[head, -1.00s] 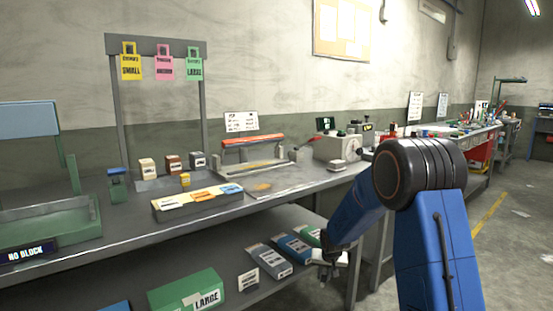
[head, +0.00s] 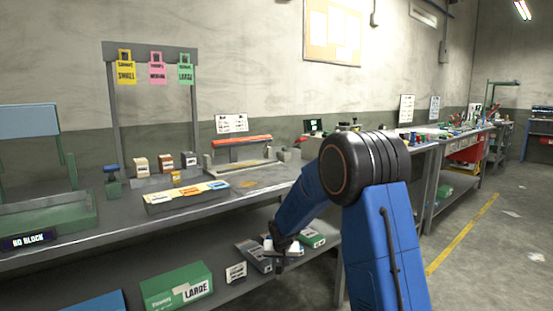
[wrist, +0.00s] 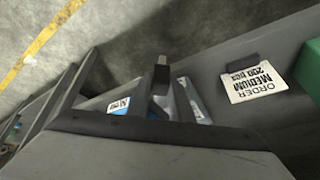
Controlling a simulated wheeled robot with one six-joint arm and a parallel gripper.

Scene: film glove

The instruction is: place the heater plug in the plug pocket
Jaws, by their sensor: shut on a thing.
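My gripper (head: 278,256) hangs low in the head view, in front of the lower shelf's packets, and its fingers are small and dark there. In the wrist view a small dark block with a pale grey top (wrist: 161,74) shows at the jaws; I take it for the heater plug, shut in my gripper, though its shape is hard to make out. I cannot pick out the plug pocket in either view. My arm hides part of the bench's right end.
The bench (head: 100,232) carries a label tray (head: 187,197), small boxes and a sealer with an orange bar (head: 240,141). The lower shelf holds a green LARGE box (head: 176,287), an order card (head: 236,272) and packets (head: 312,238). Open floor lies right, with a yellow line (head: 462,233).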

